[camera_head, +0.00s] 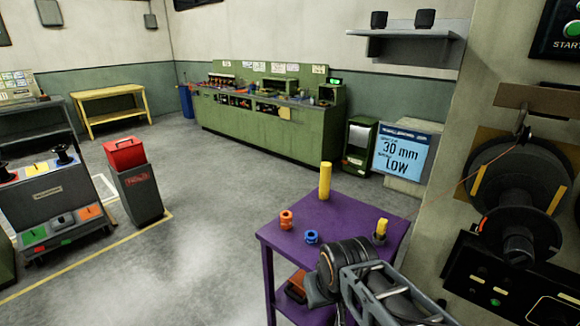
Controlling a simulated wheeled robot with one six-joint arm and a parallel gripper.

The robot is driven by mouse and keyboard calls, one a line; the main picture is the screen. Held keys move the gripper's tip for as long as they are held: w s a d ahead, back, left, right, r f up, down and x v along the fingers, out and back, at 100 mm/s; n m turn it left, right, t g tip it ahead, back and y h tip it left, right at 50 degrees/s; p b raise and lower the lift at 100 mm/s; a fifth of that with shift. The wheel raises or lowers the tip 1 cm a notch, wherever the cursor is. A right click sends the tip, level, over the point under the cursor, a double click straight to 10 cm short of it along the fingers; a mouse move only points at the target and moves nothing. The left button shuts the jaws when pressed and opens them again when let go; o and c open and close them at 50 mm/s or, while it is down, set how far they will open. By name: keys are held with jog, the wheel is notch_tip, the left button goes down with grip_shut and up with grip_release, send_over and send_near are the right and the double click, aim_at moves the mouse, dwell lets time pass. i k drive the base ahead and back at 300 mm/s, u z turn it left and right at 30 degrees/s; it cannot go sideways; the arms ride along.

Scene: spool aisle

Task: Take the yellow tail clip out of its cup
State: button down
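A purple cart (350,218) stands at the lower middle. A small yellow piece (381,226), which looks like the tail clip, stands upright in a small cup (379,240) near the cart's right edge. The cup is dull and small, so its detail is unclear. My dark arm and gripper (319,289) are at the cart's front edge, left of and nearer than the cup, and apart from the clip. The fingers are partly hidden by the arm, and their opening does not show clearly.
A tall yellow cylinder (325,181), an orange spool-like piece (286,220) and a blue one (311,237) stand on the cart. An orange item (296,288) lies on the lower shelf. A machine with a black reel (518,185) stands at right. Open floor lies left of the cart.

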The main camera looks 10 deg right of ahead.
aim_at(382, 227)
jog(key=u, duration=1.75)
jog(key=k, duration=0.75)
jog(key=z, duration=1.05)
jog(key=i, duration=0.4)
jog(key=u, duration=0.05)
